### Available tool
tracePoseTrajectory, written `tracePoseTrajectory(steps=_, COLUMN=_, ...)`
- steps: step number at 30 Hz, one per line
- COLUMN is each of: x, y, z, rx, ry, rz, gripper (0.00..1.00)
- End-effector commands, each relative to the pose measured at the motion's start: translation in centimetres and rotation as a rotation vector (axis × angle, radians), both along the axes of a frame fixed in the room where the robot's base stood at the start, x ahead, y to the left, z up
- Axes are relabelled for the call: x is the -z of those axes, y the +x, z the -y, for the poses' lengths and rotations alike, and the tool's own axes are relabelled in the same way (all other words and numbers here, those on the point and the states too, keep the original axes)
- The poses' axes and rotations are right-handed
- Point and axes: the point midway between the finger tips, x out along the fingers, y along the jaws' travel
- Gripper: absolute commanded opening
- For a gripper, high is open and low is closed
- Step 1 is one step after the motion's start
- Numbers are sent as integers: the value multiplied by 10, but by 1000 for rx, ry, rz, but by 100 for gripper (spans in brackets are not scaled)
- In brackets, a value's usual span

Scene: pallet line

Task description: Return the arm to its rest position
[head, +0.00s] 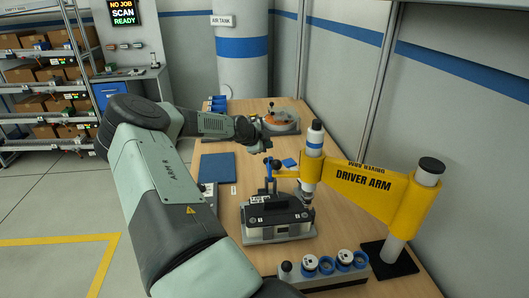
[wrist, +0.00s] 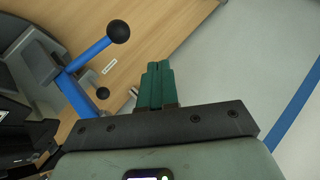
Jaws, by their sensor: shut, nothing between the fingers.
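My arm reaches from the near left over the wooden workbench (head: 222,128) in the head view. My gripper (head: 264,146) is at its far end, above the middle of the bench and apart from the things on it. In the wrist view my gripper's green fingers (wrist: 157,72) are together, with nothing between them.
A yellow driver arm (head: 335,180) on posts stands at the right, by a black and grey fixture (head: 275,218). A blue lever with a black ball knob (wrist: 118,31) is left of my fingers. A blue mat (head: 216,167) lies flat. An orange-topped round device (head: 281,117) stands at the back.

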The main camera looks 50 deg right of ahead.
Motion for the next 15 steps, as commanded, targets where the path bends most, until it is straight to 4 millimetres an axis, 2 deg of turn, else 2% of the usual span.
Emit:
tracePoseTrajectory(steps=1, x=-11, y=9, z=-10, rx=-8, ry=-1, rz=0, gripper=0)
tracePoseTrajectory(steps=6, x=-42, y=18, z=-30, rx=-6, ry=0, rz=0, gripper=0)
tracePoseTrajectory(steps=12, x=-67, y=26, z=-46, rx=-4, ry=1, rz=0, gripper=0)
tracePoseTrajectory(steps=15, x=-73, y=28, z=-50, rx=-4, ry=1, rz=0, gripper=0)
